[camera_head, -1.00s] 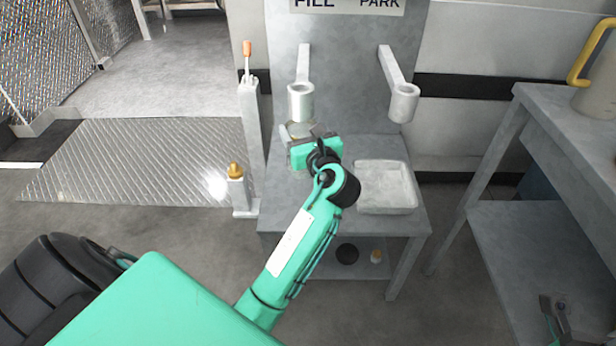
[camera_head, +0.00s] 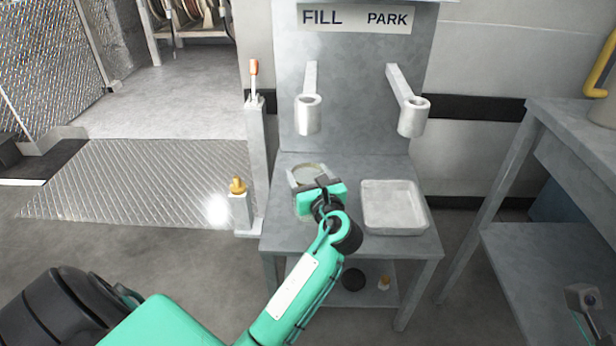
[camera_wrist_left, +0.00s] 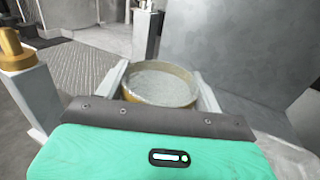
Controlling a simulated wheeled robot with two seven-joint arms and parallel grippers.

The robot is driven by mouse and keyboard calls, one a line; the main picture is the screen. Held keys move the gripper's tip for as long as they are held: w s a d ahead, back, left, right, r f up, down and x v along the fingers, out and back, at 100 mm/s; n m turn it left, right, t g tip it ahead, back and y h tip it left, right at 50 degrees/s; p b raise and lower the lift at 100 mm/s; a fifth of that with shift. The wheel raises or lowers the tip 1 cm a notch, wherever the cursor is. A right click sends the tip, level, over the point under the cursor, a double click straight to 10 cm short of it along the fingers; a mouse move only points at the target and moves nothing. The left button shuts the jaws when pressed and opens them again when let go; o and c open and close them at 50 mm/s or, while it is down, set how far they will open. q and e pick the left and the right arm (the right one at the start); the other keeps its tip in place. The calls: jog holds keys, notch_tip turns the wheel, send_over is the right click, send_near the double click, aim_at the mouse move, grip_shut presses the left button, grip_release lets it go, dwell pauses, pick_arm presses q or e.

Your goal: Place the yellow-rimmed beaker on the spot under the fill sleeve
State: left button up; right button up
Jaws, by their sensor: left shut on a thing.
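The yellow-rimmed beaker (camera_wrist_left: 160,84) sits between the two pale fingers of my left gripper (camera_wrist_left: 165,80) in the left wrist view. Its round top and pale grey inside show. In the head view the beaker (camera_head: 309,172) is partly hidden behind my left gripper (camera_head: 312,180), which is shut on it. It looks upright, over the left part of the grey table. The fill sleeve (camera_head: 308,118) is a grey cylinder on an arm under the FILL sign, above and behind the beaker. The spot under it cannot be made out. A grey part at the lower right (camera_head: 585,300) may be my right gripper.
The park sleeve (camera_head: 413,118) hangs to the right. A pale tray (camera_head: 395,229) lies on the table's right side. A post with an orange-tipped lever (camera_head: 254,110) and a short post with a brass knob (camera_head: 238,187) stand left of the table. A higher bench (camera_head: 570,135) is at right.

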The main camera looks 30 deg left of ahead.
pick_arm(q)
jog(key=o, duration=1.4)
jog(key=shift+f, duration=0.1)
jog(key=shift+c, duration=0.2)
